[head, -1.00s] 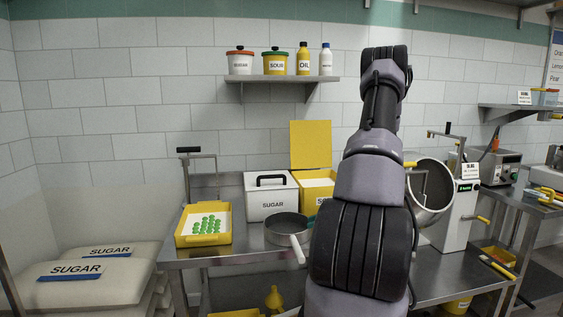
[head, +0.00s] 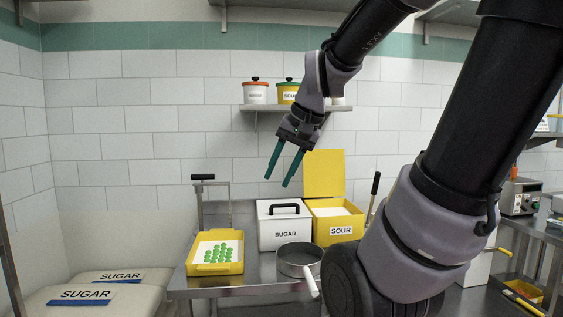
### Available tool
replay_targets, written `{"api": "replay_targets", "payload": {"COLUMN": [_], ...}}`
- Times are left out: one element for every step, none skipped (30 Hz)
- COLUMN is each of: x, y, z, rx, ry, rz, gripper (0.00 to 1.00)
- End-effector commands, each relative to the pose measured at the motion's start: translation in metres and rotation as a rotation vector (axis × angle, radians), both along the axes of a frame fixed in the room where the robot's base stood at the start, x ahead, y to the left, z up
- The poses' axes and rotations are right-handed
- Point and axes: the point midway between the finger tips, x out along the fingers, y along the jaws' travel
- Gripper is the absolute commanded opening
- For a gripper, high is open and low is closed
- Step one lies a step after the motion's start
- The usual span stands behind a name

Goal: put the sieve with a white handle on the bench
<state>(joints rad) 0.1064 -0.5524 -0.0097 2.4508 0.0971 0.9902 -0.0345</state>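The sieve (head: 301,257) is a round grey metal pan shape with a white handle (head: 311,281). It rests on the steel bench (head: 243,287), right of the yellow tray, with its handle pointing toward me. My gripper (head: 279,172) is in the air above the white sugar box, with its two green fingers pointing down and apart. It is open and empty, well above and behind the sieve. My arm covers the right part of the bench.
A yellow tray (head: 214,268) of green gummies, a white sugar box (head: 281,236) and an open yellow sour box (head: 332,232) stand on the bench. A wall shelf (head: 262,107) holds pots behind my gripper. Sugar sacks (head: 92,295) lie at left.

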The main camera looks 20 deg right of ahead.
Motion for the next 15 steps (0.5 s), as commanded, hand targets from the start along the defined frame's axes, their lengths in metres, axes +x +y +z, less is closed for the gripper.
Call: {"api": "replay_targets", "payload": {"x": [-0.010, -0.014, -0.019, -0.022, -0.024, -0.027, -0.029, -0.030, -0.031, -0.031, -0.031, -0.031, -0.031, -0.031, -0.031], "y": [0.005, 0.006, 0.008, 0.008, 0.009, 0.010, 0.010, 0.010, 0.010, 0.010, 0.010, 0.010, 0.010, 0.010, 0.010], "z": [0.010, 0.014, 0.018, 0.021, 0.023, 0.026, 0.027, 0.028, 0.028, 0.029, 0.029, 0.029, 0.029, 0.029, 0.029], "rx": [-0.037, -0.057, -0.078, -0.093, -0.104, -0.116, -0.123, -0.128, -0.132, -0.134, -0.134, -0.134, -0.134, -0.134, -0.134], "ry": [-0.058, -0.085, -0.116, -0.136, -0.154, -0.172, -0.182, -0.189, -0.196, -0.198, -0.199, -0.199, -0.199, -0.198, -0.198], "rz": [0.037, 0.053, 0.073, 0.084, 0.094, 0.103, 0.109, 0.112, 0.115, 0.116, 0.117, 0.117, 0.117, 0.116, 0.116], "gripper": [0.39, 0.39, 0.39, 0.39, 0.39, 0.39, 0.39, 0.39, 0.39, 0.39, 0.39, 0.39, 0.39, 0.39, 0.39]}}
